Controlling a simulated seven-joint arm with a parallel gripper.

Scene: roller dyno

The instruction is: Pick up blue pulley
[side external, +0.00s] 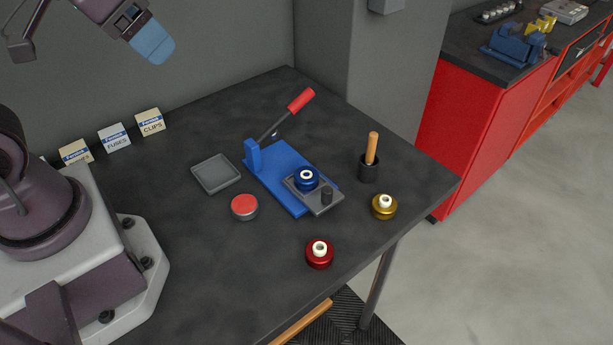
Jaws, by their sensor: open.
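The blue pulley (306,179) is a dark blue wheel with a pale hub. It sits on a small grey plate (323,201) at the near right end of a blue lever press (268,180). My gripper (152,43) shows at the upper left, partly cut off by the top edge, with a light blue tip. It is open, well above and to the left of the pulley, and nothing shows in it.
A red pulley (319,255), a gold pulley (384,207), a red-topped round tin (244,207) and a grey tray (215,174) surround the press. A dark cup with a wooden handle (371,150) stands right. The press lever (300,101) rises behind. Small boxes (150,122) line the back left.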

